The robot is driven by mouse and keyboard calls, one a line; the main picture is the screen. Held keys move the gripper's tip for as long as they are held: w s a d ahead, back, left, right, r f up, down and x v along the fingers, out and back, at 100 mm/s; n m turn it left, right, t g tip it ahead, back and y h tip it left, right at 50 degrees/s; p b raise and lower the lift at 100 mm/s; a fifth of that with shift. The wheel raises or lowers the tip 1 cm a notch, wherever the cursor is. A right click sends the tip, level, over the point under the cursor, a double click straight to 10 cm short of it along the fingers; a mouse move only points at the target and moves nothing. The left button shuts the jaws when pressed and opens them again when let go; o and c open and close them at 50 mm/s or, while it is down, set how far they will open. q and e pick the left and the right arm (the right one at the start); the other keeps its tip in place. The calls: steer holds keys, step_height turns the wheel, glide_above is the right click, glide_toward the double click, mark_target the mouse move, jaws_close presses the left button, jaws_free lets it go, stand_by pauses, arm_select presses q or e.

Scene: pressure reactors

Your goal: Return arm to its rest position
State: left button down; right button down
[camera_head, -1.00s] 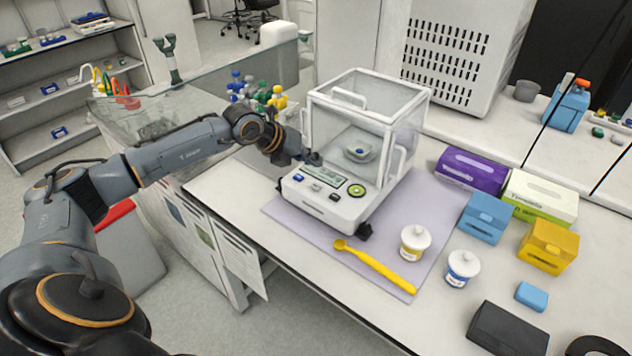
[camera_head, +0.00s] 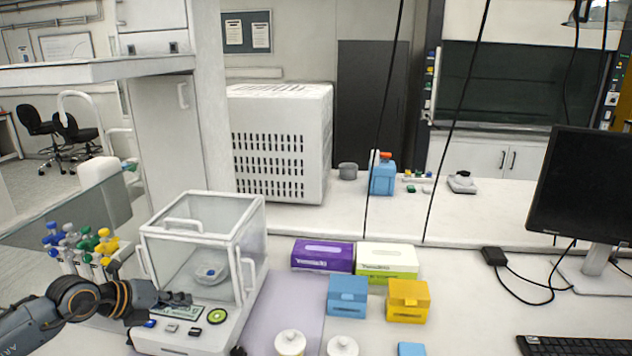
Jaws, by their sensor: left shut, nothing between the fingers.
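My left arm comes in from the lower left. My left gripper (camera_head: 178,299) is shut and empty, in front of the analytical balance (camera_head: 190,330), close to its display and front panel. I cannot tell whether it touches the balance. The balance has a clear glass draft shield (camera_head: 205,215) with white edges, and a small dish (camera_head: 208,273) sits inside. The balance stands on a pale purple mat (camera_head: 285,297). My right gripper is not in view.
Purple (camera_head: 322,255) and white-green (camera_head: 388,262) boxes stand right of the balance, with blue (camera_head: 347,295) and yellow (camera_head: 408,300) boxes before them. Two white-lidded jars (camera_head: 290,342) are at the front edge. A monitor (camera_head: 580,190) stands right. Colourful-topped tubes (camera_head: 85,245) stand left.

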arm_select(q)
steer(key=s+d+r+n+t+h, duration=0.2)
steer(key=d+r+n+t+h, duration=0.1)
steer(key=d, duration=0.5)
steer(key=s+d+r+n+t+h, duration=0.1)
steer(key=d+r+n+t+h, duration=0.25)
steer(key=d, duration=0.55)
steer(key=s+a+f+n+g+y, duration=0.1)
steer(key=s+a+f+n+y, duration=0.5)
steer(key=n, duration=0.4)
steer(key=s+a+f+n+g+y, duration=0.1)
steer(key=s+a+f+n+y, duration=0.25)
steer(key=f+n+y, duration=0.45)
steer(key=s+d+f+n+g+h, duration=0.1)
steer(key=s+d+f+n+g, duration=0.15)
steer(key=s, duration=0.45)
steer(key=s+d+f+n+g+h, duration=0.1)
steer(key=s+f+g, duration=0.3)
steer(key=s, duration=0.3)
steer(key=s+d+f+n+g+h, duration=0.15)
steer(key=s+f+g, duration=0.25)
steer(key=s, duration=0.4)
step_height(320, 180, down, 24)
steer(key=y, duration=0.1)
steer(key=s+a+f+g, duration=0.2)
steer(key=s+f, duration=1.5)
steer(key=f, duration=0.1)
steer(key=shift+s+a, duration=0.3)
steer(key=shift+a, duration=0.05)
